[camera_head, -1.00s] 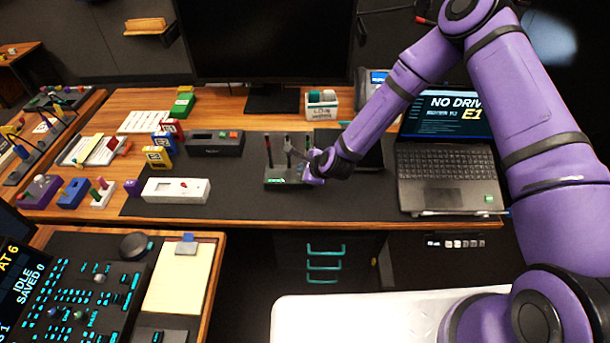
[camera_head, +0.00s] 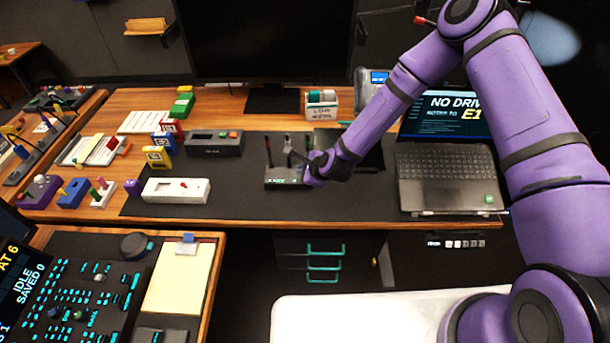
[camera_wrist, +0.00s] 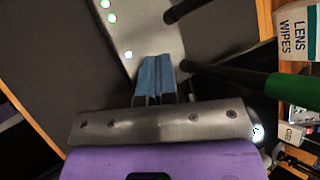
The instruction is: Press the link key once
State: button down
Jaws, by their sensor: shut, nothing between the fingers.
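A small dark box with upright antennas (camera_head: 284,177) stands on the desk mat, with small lights on its front. In the wrist view its grey top (camera_wrist: 150,25) fills the upper middle, with several small bright lights along the left. My gripper (camera_wrist: 155,60) has blue fingertips closed together, and they point at the box's surface between the lights and the antenna bases. I cannot tell whether the tips touch it. No key marked link is readable; the fingertips may cover it. In the head view my wrist hides the box's right end.
Black antennas (camera_wrist: 225,78), one with a green sleeve, rise close to the right of my fingers. A lens wipes box (camera_head: 322,104) stands behind, and an open laptop (camera_head: 448,175) lies to the right. A white device (camera_head: 175,191) sits left on the mat.

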jog(key=shift+r, duration=0.8)
jog(key=shift+r, duration=2.5)
